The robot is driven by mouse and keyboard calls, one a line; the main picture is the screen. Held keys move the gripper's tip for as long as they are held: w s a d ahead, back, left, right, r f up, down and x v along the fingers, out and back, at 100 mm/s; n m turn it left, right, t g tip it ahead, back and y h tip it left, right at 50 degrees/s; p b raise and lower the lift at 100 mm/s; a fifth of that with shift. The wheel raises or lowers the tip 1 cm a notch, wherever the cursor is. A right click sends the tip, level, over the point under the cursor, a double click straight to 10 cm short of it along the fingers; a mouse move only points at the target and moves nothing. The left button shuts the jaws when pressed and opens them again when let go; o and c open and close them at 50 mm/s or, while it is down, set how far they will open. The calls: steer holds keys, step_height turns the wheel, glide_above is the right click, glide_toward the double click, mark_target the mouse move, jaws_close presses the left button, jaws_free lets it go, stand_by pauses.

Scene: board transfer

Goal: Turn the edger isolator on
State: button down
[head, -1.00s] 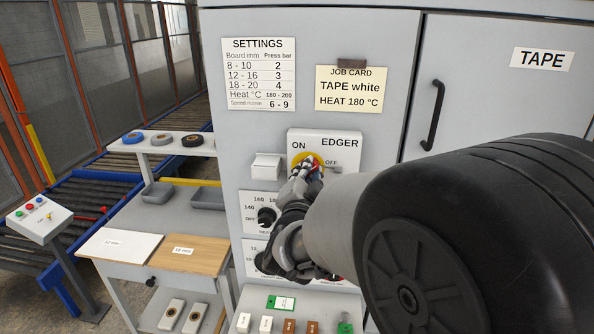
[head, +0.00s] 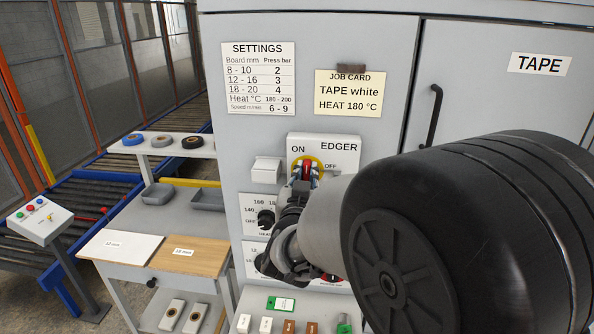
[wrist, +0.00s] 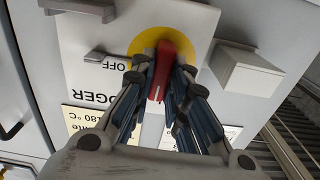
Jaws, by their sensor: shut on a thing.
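The edger isolator has a red handle (head: 307,168) on a yellow disc (head: 317,161), set in a white plate (head: 347,146) marked EDGER, with ON above and OFF to the right. My gripper (head: 306,177) is shut on the red handle, one finger on each side. In the wrist view, which is upside down, the handle (wrist: 169,62) stands nearly upright between the fingertips (wrist: 160,80). Its white line points along it, away from the OFF mark at the side and toward the plate's ON side. The fingers hide part of the disc and, in the wrist view, the ON mark.
A white box (head: 266,170) juts out left of the plate. A heat dial (head: 266,218) sits below, partly behind my arm. A door handle (head: 432,115) is on the right. A ledge with several tags (head: 281,303) lies underneath.

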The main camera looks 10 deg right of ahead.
steer(key=shift+n, duration=0.4)
steer(key=c, duration=1.6)
jaws_free()
steer(key=shift+o, duration=0.2)
steer(key=shift+s+a, duration=0.1)
steer(key=v, duration=1.2)
